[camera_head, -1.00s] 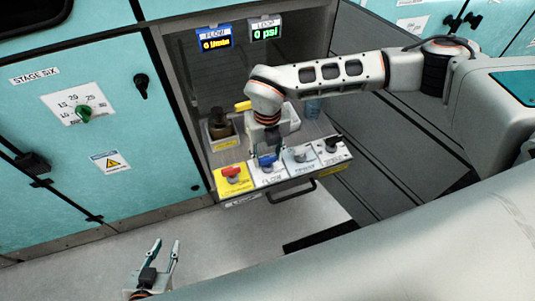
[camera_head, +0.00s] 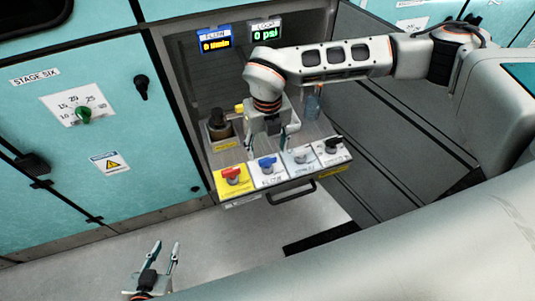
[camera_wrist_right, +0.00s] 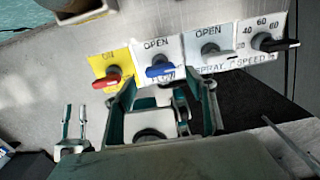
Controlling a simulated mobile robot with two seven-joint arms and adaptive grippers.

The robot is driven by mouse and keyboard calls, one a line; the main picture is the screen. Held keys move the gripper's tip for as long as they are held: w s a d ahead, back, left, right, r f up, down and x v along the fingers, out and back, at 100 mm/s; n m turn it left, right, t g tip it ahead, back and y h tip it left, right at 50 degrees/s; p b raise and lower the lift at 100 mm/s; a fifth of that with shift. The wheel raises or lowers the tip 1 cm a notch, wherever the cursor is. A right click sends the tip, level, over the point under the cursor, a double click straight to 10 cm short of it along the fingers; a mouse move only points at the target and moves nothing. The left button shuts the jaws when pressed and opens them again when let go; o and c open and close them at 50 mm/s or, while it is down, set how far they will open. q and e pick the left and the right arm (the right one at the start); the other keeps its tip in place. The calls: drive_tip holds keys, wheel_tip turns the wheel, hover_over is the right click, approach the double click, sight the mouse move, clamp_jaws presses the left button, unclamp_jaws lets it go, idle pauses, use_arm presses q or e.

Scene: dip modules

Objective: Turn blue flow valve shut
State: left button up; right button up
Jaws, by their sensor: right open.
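The blue flow valve (camera_head: 267,165) sits on a white plate second from the left in the row of controls. In the right wrist view the blue handle (camera_wrist_right: 160,70) lies nearly level, below the word OPEN; the lower label is partly hidden. My right gripper (camera_head: 267,147) is open and empty just behind and above the blue valve, apart from it. Its fingers (camera_wrist_right: 155,95) show on either side below the handle in the wrist view. My left gripper (camera_head: 166,247) is open and empty at the lower left, far from the panel.
A red handle (camera_head: 231,174) on a yellow plate is left of the blue valve. A grey handle (camera_head: 300,155) and black knob (camera_head: 333,145) are right. A brown bottle (camera_head: 219,124) stands behind. The flow display (camera_head: 215,41) reads 0; the loop display (camera_head: 265,32) reads 0 psi.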

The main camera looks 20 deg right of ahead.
sight(268, 159)
wheel_tip(268, 159, up, 8)
drive_tip(key=shift+f, duration=0.15)
drive_tip(key=shift+s, duration=0.15)
idle(0.5)
